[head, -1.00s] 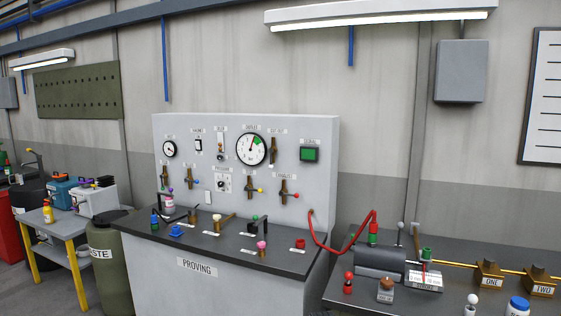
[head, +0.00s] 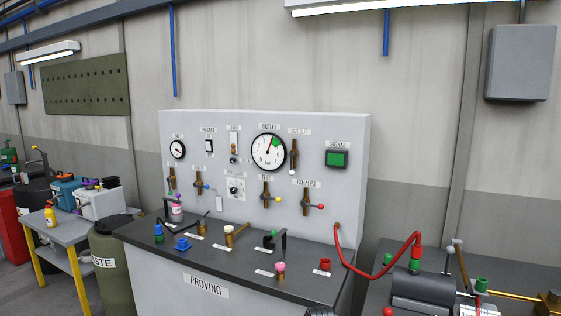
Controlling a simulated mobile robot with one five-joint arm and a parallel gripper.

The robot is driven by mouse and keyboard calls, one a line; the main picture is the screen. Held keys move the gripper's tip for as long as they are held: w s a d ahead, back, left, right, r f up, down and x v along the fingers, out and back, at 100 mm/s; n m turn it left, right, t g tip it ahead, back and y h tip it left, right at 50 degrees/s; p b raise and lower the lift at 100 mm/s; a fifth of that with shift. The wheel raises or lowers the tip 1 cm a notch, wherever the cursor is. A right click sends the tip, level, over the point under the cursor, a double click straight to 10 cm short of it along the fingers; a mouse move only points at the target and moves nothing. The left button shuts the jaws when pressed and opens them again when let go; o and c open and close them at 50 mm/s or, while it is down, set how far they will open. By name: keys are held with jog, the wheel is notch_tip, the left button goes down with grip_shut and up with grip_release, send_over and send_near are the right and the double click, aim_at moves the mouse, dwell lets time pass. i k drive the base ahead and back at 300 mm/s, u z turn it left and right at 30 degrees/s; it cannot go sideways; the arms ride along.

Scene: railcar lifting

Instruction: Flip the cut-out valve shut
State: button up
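The cut-out valve (head: 294,153) is a small brown upright fitting on the grey panel, under a small label and just right of the large outlet gauge (head: 268,152). Its white-tipped handle (head: 292,172) appears to point down, in line with the body. Nothing touches the valve. The gauge has a green patch at its upper right. My gripper is not recognizable in the head view. A dark ribbed shape (head: 320,312) peeks in at the bottom edge, too cut off to identify.
Other valves with coloured tips, including the exhaust valve (head: 306,203), sit lower on the panel. Small fittings stand on the dark proving bench top (head: 215,257). A red hose (head: 375,268) arches to equipment at right. A waste drum (head: 112,262) stands at left.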

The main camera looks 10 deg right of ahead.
aim_at(292, 153)
jog(key=u, duration=0.15)
jog(key=i, duration=1.15)
jog(key=u, duration=1)
jog(key=i, duration=0.85)
jog(key=u, duration=0.6)
jog(key=k, duration=0.9)
jog(key=u, duration=0.15)
jog(key=i, duration=0.9)
jog(key=z, duration=0.05)
